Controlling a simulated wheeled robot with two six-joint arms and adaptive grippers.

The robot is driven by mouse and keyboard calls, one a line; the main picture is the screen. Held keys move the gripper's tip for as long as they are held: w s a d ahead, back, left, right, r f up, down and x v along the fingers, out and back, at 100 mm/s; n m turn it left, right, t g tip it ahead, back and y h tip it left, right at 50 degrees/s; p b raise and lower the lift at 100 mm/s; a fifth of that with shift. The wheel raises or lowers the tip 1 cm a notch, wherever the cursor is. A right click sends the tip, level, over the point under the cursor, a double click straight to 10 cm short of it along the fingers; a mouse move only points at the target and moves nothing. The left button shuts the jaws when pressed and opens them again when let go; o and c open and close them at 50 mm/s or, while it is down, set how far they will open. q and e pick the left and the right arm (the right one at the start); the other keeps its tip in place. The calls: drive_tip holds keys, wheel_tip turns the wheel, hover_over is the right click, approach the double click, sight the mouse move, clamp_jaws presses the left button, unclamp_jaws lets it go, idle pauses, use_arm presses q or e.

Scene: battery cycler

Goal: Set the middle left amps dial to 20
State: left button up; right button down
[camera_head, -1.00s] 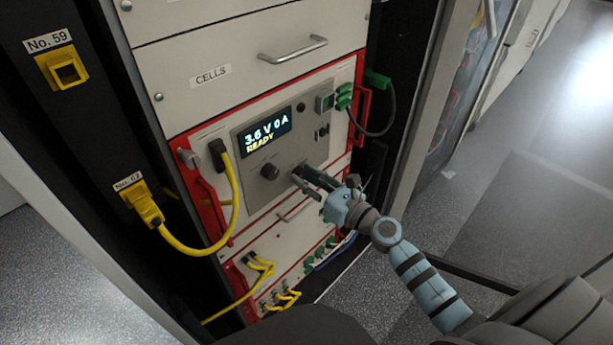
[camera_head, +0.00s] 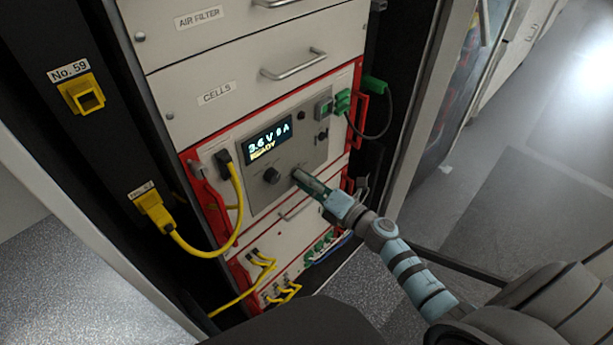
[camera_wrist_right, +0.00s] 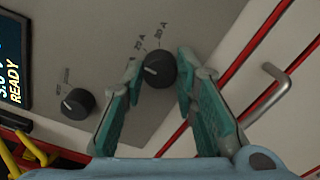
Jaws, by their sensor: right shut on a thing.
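The amps dial (camera_wrist_right: 159,70) is a black round knob on the grey panel (camera_head: 240,155), with "A" marks around it and a light pointer line toward the left in the right wrist view. My right gripper (camera_head: 297,175) is shut on this dial, its teal fingers on either side of it in the right wrist view (camera_wrist_right: 157,85). In the head view the gripper hides the dial. The display (camera_head: 269,141) reads "3.6 V", an amps figure that looks like 9, and "READY". My left gripper is not in view.
A second black knob (camera_head: 272,175) sits left of the held dial. A yellow cable (camera_head: 238,205) hangs at the panel's left, and a red handle (camera_head: 360,115) stands at its right. A drawer handle (camera_head: 293,64) juts out above. Open floor lies to the right.

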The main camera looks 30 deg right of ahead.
drive_tip(key=shift+m+p, duration=0.7)
drive_tip(key=shift+m, duration=0.9)
drive_tip(key=c, duration=1.3)
unclamp_jaws()
drive_tip(key=v, duration=1.2)
